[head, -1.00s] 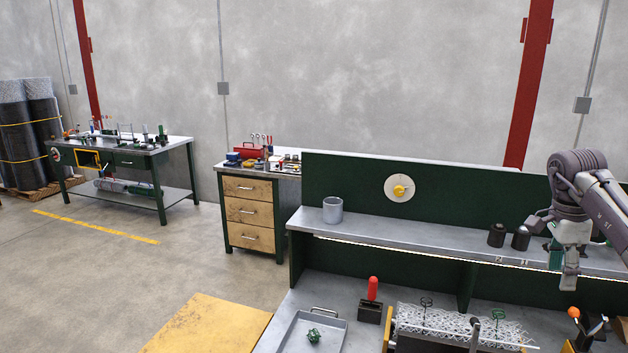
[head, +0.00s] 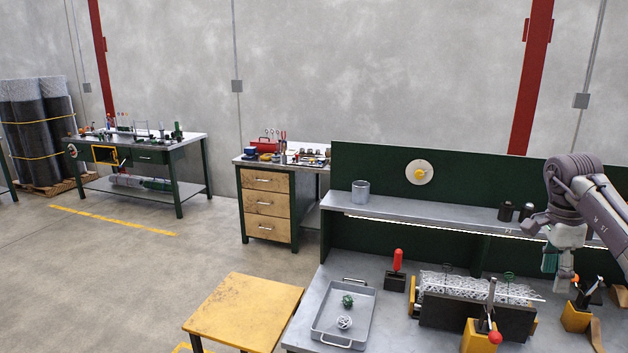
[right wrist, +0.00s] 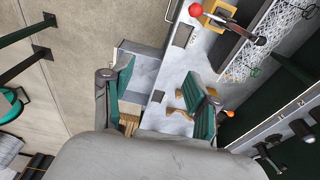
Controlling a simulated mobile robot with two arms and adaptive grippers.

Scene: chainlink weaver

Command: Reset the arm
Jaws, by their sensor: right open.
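My right arm comes in from the right edge of the head view. Its gripper (head: 557,265) points down in front of the bench shelf, with nothing between the fingers. In the right wrist view the two teal-padded fingers of the right gripper (right wrist: 162,85) stand wide apart, above the bench and its edge. My left gripper is in neither view.
The workbench holds a tray (head: 327,336) with a green and a pale wire ball, a red-handled tool (head: 398,262) and a mesh fixture (head: 477,312). A grey cup (head: 361,190) stands on the shelf (head: 425,212). A yellow table (head: 245,310) stands left of the bench.

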